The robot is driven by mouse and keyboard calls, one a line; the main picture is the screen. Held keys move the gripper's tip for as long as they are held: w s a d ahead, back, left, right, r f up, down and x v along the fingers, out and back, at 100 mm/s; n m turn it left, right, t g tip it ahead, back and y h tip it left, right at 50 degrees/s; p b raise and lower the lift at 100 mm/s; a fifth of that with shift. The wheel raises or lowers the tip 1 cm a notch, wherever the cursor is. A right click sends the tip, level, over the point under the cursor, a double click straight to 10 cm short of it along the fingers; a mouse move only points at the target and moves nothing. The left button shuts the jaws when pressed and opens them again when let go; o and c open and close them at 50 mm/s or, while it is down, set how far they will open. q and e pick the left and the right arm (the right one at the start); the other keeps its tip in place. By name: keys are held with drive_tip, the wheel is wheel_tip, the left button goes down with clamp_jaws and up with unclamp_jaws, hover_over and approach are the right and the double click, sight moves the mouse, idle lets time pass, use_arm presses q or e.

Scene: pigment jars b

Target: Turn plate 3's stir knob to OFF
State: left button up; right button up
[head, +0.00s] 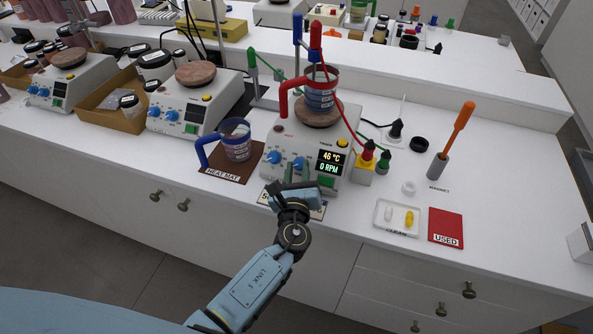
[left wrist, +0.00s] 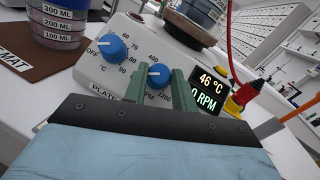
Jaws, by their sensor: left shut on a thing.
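The hotplate (head: 329,191) in the middle of the bench has two blue knobs on its sloped front. Its display (head: 329,162) reads 46 °C and 0 RPM. The left, heat knob (left wrist: 111,47) stands free of the gripper. My left gripper (head: 297,173) is at the front panel, its green fingers on either side of the right, stir knob (left wrist: 159,75), shut on it. The fingers cover part of the knob's scale, and where its pointer sits is hard to tell. The plate's label is partly hidden. My right gripper is not in view.
A beaker with a red handle (head: 284,99) stands on the plate's round top, with a red cable and clamp stand close by. A blue-handled beaker (head: 236,143) sits on the brown heat mat (head: 218,170) at left. The clean tray (head: 382,224) and red used mat (head: 446,228) lie at right.

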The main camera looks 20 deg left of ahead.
use_arm(q)
drive_tip(key=shift+n+y, duration=0.3)
drive_tip(key=shift+n, duration=0.2)
drive_tip(key=o, duration=1)
drive_tip(key=b+v, duration=0.1)
drive_tip(key=v, duration=1.2)
drive_tip(key=shift+s+d+r, duration=0.15)
drive_tip(key=shift+s+r, duration=0.05)
drive_tip(key=shift+r, duration=0.05)
